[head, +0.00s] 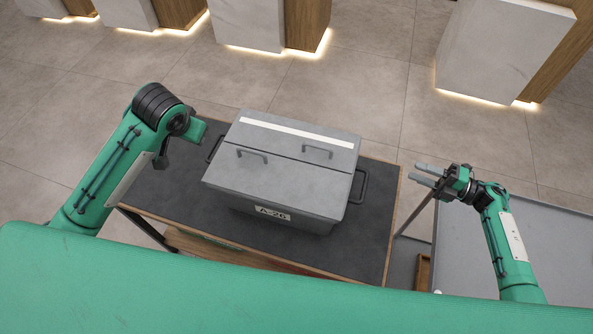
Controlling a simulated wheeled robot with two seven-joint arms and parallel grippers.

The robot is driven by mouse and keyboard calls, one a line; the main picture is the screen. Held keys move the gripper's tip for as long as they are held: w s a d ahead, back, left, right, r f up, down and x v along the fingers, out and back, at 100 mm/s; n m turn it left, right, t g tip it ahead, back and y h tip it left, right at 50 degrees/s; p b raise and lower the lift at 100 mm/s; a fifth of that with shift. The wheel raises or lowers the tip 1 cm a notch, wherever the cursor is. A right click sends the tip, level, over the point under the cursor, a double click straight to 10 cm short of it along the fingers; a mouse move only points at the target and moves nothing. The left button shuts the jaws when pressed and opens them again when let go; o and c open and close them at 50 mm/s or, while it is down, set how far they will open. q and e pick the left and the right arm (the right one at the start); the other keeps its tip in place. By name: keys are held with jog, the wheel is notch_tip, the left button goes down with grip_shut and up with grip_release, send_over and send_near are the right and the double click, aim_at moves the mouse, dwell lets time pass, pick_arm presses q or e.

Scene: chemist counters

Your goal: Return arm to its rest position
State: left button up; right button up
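My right gripper (427,175) is on the right side of the head view, its fingers pointing left with a gap between them. It is open and holds nothing. It hangs just beyond the right edge of the dark-topped table (378,212), apart from the grey box. My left arm (115,160) comes in from the left and bends down at its dark joint near the table's left corner. The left gripper's fingers do not show.
A closed grey box (285,170) labelled A-26, with handles, stands on the table. A grey surface (470,250) lies at the right, under my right arm. White and wood counters (500,50) stand at the back. Tiled floor (370,75) between is clear.

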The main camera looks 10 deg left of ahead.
jog(key=shift+r, duration=0.45)
jog(key=b+v, duration=0.2)
jog(key=v, duration=0.6)
jog(key=shift+b, duration=0.4)
notch_tip(320, 180, up, 9)
jog(key=p, duration=0.9)
